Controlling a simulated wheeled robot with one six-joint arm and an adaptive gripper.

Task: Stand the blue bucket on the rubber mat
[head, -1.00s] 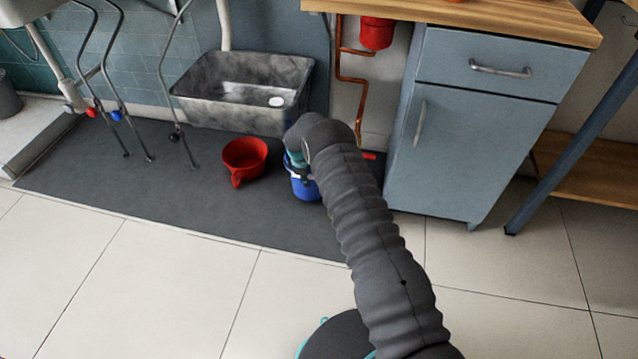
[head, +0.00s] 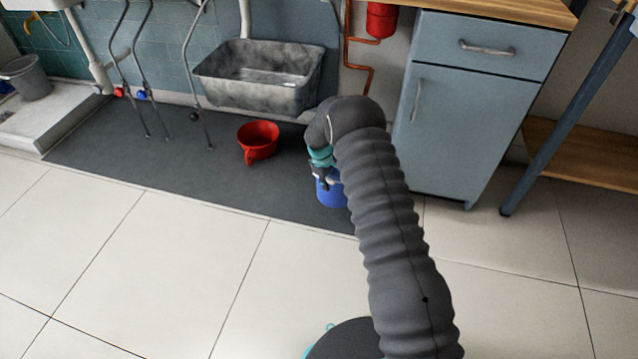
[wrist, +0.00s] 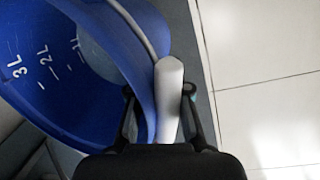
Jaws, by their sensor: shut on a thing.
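The blue bucket (head: 331,192) hangs below my gripper (head: 325,174) in the head view, over the front right part of the dark rubber mat (head: 190,175). The arm partly covers it, and I cannot tell whether its base touches the mat. In the wrist view the bucket (wrist: 90,100) fills the left side, with white litre marks inside. My gripper (wrist: 160,105) is shut at the bucket's rim, with the white handle grip between the fingers.
A red pot (head: 258,140) stands on the mat left of the bucket. A grey basin (head: 265,95) is behind, and a blue-grey cabinet (head: 465,140) stands to the right. Pale floor tiles (head: 170,260) in front are clear. Hose-like metal pipes (head: 195,75) reach down at the left.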

